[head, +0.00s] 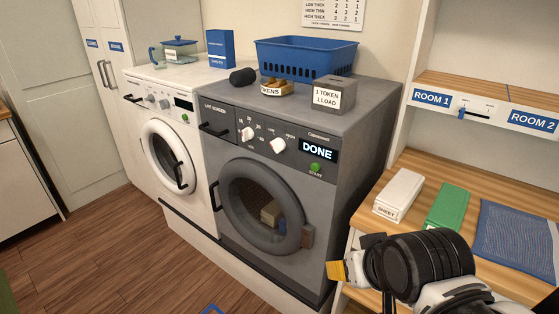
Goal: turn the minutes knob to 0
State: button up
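The dark grey dryer (262,188) stands in the middle, with two white knobs on its front panel. The left knob (248,134) has small numbers around it, so it looks like the minutes knob. Its exact pointer setting is too small to read. The right knob (277,146) is marked low and high. The dryer's display (318,150) reads DONE. My gripper (342,272) is low at the right, in front of the wooden shelf unit and well apart from the knobs. Its yellow end points left; its finger opening cannot be made out.
A green start button (315,167) sits below the display. A white washer (168,150) stands left of the dryer. A blue basket (306,58) and a token box (333,95) are on top. The wooden counter (410,165) is at right. Floor (130,250) is clear at left.

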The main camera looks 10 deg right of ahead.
aim_at(247, 134)
jog(key=i+j+z, duration=0.15)
jog(key=z, duration=0.25)
jog(key=i+j+z, duration=0.1)
jog(key=z, duration=0.25)
jog(key=k+j, duration=0.05)
jog(key=j, duration=0.05)
